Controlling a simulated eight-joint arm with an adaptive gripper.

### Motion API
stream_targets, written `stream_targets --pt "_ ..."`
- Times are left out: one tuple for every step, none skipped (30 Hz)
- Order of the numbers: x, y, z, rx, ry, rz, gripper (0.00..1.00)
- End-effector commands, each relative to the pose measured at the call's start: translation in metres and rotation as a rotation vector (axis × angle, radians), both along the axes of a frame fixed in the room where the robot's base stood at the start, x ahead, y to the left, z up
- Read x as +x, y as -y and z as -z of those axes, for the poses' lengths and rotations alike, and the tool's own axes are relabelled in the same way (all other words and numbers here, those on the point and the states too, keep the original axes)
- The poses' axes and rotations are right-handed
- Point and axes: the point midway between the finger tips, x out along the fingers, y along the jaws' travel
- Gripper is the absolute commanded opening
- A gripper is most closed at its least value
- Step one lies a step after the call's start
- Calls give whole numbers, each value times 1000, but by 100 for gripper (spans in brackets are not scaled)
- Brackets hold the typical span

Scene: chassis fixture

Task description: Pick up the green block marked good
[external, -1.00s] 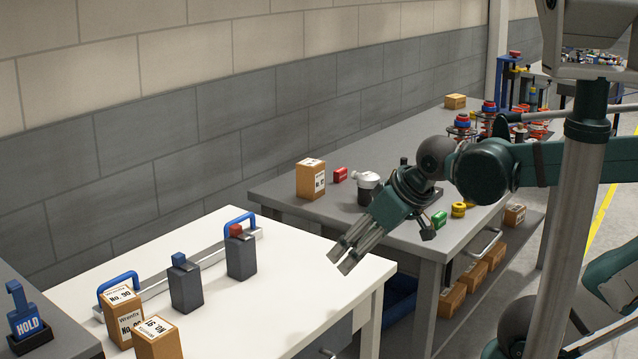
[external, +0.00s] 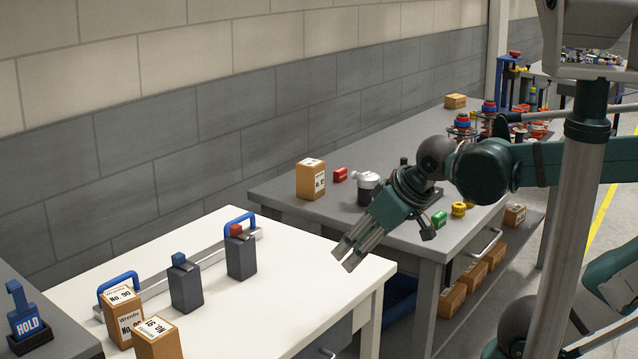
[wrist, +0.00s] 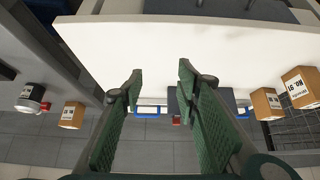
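A small green block (external: 439,218) lies on the grey workbench (external: 400,155) near its front edge, beside my wrist in the external view. Any marking on it is too small to read. My gripper (external: 347,256) is above the right end of the white table, pointing down and left, away from the block. In the wrist view my gripper (wrist: 160,71) has its two green fingers apart with nothing between them. I cannot make out the green block in the wrist view.
Near the block are a yellow part (external: 459,209), a red block (external: 340,174), a dark pot with a white lid (external: 367,181) and a carton (external: 311,179). The white table (external: 300,262) holds dark posts (external: 185,287) and cartons at left; its right end is clear.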

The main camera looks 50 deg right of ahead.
Motion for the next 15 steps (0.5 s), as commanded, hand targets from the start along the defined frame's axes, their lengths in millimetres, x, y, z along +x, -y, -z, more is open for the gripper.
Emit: stream_targets --pt "0 1 0 0 -1 2 32" --pt "1 1 -1 2 -2 4 32" --pt "1 2 -2 2 -3 8 32" --pt "2 3 -2 4 -5 12 32" --pt "3 4 -3 6 -7 18 32" --pt "4 6 -4 8 -10 26 32" --pt "5 8 -6 11 -13 34 32" --pt "7 10 -7 14 -17 43 32" --pt "9 14 -9 18 -23 58 32" --pt "10 17 -10 23 -28 71 32" --pt "12 20 -12 26 -34 85 32" --pt "15 24 -14 32 -41 104 32" --pt "17 28 -16 37 -47 119 32" --pt "19 33 -17 43 -53 138 32" --pt "22 38 -19 50 -63 160 32"
